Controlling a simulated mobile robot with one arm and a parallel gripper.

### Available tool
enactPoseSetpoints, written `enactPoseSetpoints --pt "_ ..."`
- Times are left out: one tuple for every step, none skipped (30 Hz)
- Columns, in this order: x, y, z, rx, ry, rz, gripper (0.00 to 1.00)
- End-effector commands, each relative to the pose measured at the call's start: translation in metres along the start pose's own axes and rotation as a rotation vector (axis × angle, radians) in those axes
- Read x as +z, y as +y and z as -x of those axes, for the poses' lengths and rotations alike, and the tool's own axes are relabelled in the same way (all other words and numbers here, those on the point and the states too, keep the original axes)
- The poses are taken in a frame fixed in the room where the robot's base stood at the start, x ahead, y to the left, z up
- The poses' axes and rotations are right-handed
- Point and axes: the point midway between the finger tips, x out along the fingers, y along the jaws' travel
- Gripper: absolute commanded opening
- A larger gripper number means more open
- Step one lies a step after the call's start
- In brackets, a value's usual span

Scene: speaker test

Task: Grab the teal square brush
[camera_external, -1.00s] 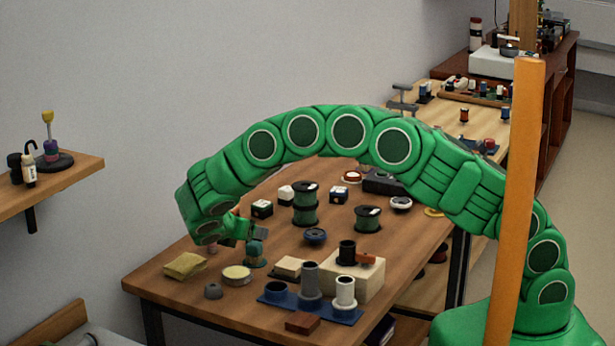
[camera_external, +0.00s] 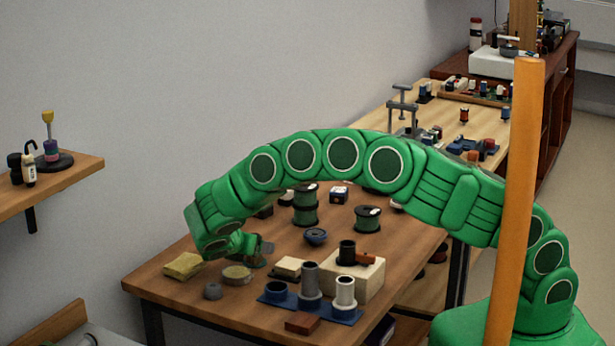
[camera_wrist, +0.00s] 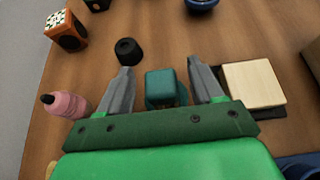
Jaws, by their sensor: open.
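The teal square brush (camera_wrist: 160,84) stands on the wooden table between the two fingers of my gripper (camera_wrist: 159,70) in the wrist view. Its square teal top shows, with a gap to the finger on each side; its lower part is partly hidden by the gripper body. My gripper is open and low around the brush, with nothing held. In the external view my gripper (camera_external: 262,251) is down near the table's front left part, and it and the arm hide most of the brush there.
In the wrist view a pale block on a black base (camera_wrist: 255,84) lies close right of the right finger. A black cylinder (camera_wrist: 128,51) is just beyond the left finger, and a pink bottle (camera_wrist: 66,105) is at left. A yellow sponge (camera_external: 184,265) and a round tin (camera_external: 237,275) lie nearby.

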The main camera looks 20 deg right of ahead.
Motion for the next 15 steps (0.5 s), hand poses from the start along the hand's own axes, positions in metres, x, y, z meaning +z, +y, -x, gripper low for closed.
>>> enactPoseSetpoints --pt "0.0 -0.0001 -0.0007 0.0 0.0 0.0 0.66" --pt "0.0 -0.0002 -0.001 0.0 0.0 0.0 0.66" --pt "0.0 -0.0002 -0.0011 0.0 0.0 0.0 0.66" --pt "0.0001 -0.0002 -0.0011 0.0 0.0 0.0 0.66" --pt "0.0 -0.0002 -0.0011 0.0 0.0 0.001 0.66" --pt "0.0001 -0.0002 -0.001 0.0 0.0 0.0 0.66" --pt "0.0001 -0.0002 -0.001 0.0 -0.001 0.0 0.66" --pt "0.0001 -0.0002 -0.0009 0.0 -0.001 0.0 0.66" --pt "0.0001 -0.0002 -0.0009 0.0 -0.001 0.0 0.6" --pt "0.0001 -0.0002 -0.0009 0.0 -0.001 0.0 0.55" --pt "0.0001 -0.0002 -0.0009 0.0 -0.001 0.0 0.51" --pt "0.0001 -0.0002 -0.0009 0.0 -0.001 0.0 0.45" --pt "0.0001 -0.0002 -0.0009 0.0 -0.001 0.0 0.4" --pt "0.0001 -0.0002 -0.0009 0.0 -0.001 0.0 0.35" --pt "0.0001 -0.0002 -0.0009 0.0 -0.001 0.0 0.29"
